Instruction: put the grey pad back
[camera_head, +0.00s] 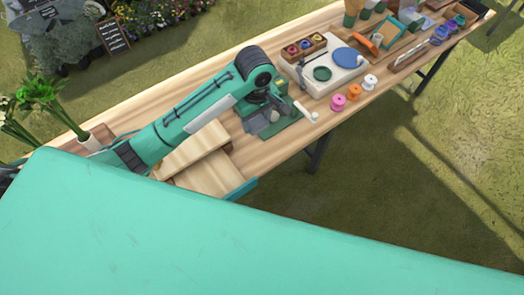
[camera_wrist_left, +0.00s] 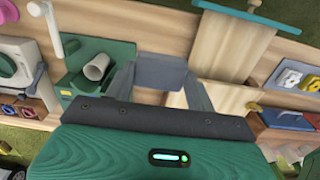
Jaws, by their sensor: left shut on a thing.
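In the head view my left gripper (camera_head: 262,120) is low over the near part of the wooden table, beside a green stand with a white handle (camera_head: 295,127). In the left wrist view the gripper (camera_wrist_left: 160,85) has its two grey fingers on either side of a flat grey pad (camera_wrist_left: 160,70) and is shut on it. Bare wood shows just below the pad between the fingers. The green stand, with a pale cylinder on it, shows to the left in the wrist view (camera_wrist_left: 80,58). I cannot tell whether the pad touches anything below. My right gripper is not in view.
Pale wooden boards (camera_head: 205,178) with a teal edge strip lie next to the arm. A white board (camera_head: 337,79) with round green and blue pieces is beyond the stand. Pink, orange and white spools (camera_head: 354,93) stand near the table edge. Potted greenery (camera_head: 40,95) is at left.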

